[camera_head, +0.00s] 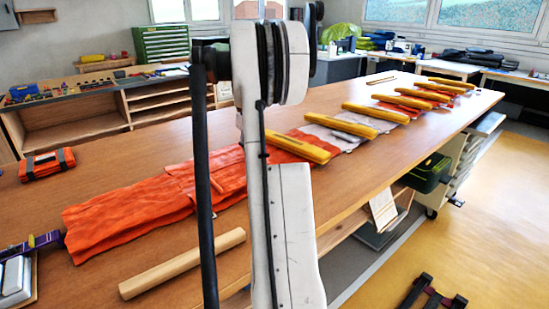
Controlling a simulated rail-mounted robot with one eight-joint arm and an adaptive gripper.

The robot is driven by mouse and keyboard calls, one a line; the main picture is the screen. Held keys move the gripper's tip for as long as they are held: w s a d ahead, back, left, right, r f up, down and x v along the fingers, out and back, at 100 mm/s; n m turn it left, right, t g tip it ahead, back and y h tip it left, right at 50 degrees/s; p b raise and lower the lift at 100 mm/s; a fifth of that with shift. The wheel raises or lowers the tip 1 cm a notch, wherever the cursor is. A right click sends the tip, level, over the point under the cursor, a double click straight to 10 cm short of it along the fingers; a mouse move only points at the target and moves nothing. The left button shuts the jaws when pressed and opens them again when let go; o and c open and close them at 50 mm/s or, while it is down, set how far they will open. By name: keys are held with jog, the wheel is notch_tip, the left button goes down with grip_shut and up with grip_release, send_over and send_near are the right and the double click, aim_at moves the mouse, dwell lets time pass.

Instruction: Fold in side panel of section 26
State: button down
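A long strip of orange and pale fabric (120,213) lies along the wooden table. Its near part is orange, spread and wrinkled, with an overlapping orange layer in the middle. Farther along, pale panels (312,134) show between the orange parts. Several yellow bars (375,112) lie across the fabric toward the far end. No section number is readable, so I cannot tell which part is section 26. My white arm stands upright in the foreground and hides part of the fabric.
A wooden rod (182,264) lies on the table (110,165) in front of the fabric. A strapped orange bundle (47,165) lies at the left. A purple strap (30,245) lies near the left edge. A green case (428,172) sits below the table's right side.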

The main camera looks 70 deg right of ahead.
jog(key=shift+r+p, duration=0.5)
jog(key=shift+r, duration=0.55)
jog(key=w+d+r+p, duration=0.1)
jog(key=w+r, duration=0.2)
jog(key=r, duration=0.2)
jog(key=w+d+r, duration=0.2)
jog(key=w+r, duration=0.1)
jog(key=r, duration=0.2)
jog(key=shift+d+r+p, duration=0.15)
jog(key=shift+d+p, duration=0.1)
jog(key=shift+p, duration=0.15)
jog(key=shift+w, duration=0.1)
